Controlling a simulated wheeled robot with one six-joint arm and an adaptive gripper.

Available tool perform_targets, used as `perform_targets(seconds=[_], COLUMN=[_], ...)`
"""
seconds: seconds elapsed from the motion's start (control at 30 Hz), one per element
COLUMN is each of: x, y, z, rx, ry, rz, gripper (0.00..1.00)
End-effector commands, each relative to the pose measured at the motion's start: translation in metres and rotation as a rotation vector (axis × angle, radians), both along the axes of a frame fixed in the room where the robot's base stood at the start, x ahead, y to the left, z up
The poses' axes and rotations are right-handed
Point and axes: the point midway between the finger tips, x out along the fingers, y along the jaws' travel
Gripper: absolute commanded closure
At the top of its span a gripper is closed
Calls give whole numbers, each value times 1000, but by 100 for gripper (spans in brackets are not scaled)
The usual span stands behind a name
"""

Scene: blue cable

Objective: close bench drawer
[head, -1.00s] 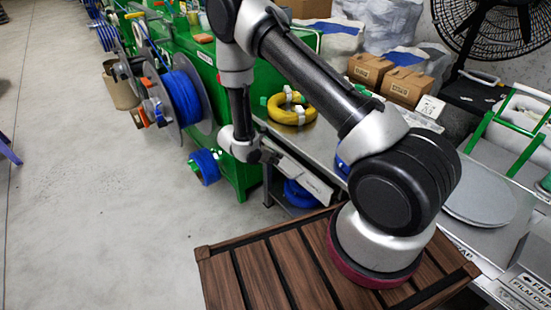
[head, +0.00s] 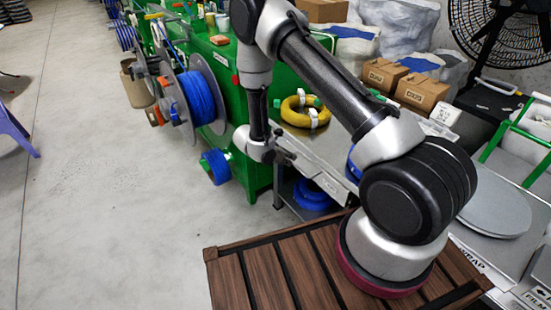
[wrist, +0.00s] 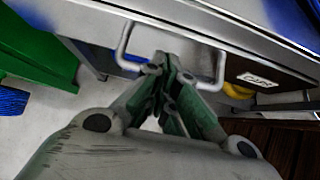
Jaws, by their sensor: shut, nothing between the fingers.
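In the head view the drawer front (head: 326,180) is a light grey band under the metal bench top (head: 328,146). How far it stands out is hard to tell. My gripper (wrist: 168,62) is shut and empty, its fingertips in front of the middle of the handle, hiding part of it. Whether they touch is not clear. In the head view my gripper (head: 284,156) is at the drawer's left end.
A blue cable coil (head: 312,194) lies under the bench, and a yellow coil (head: 305,111) sits on top. A green machine (head: 262,180) with a blue cable reel (head: 197,96) stands at left. Cardboard boxes (head: 420,91) are behind the bench. Open floor (head: 110,220) lies at left.

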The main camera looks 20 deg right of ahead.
Motion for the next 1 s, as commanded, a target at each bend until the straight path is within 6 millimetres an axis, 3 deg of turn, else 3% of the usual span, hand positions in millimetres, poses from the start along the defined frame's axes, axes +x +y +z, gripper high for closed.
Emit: perform_targets(seconds=[0.1,0.3,0.57,0.8,1.0], x=[1,-10,-19,-67,-68], y=[16,50,76,60,48], z=[1,39,66,71,60], rx=[1,1,0,-2,-2], ry=[-2,-4,-1,2,2], rz=[-2,0,-3,-4,-8], gripper=[100,100,100,100,100])
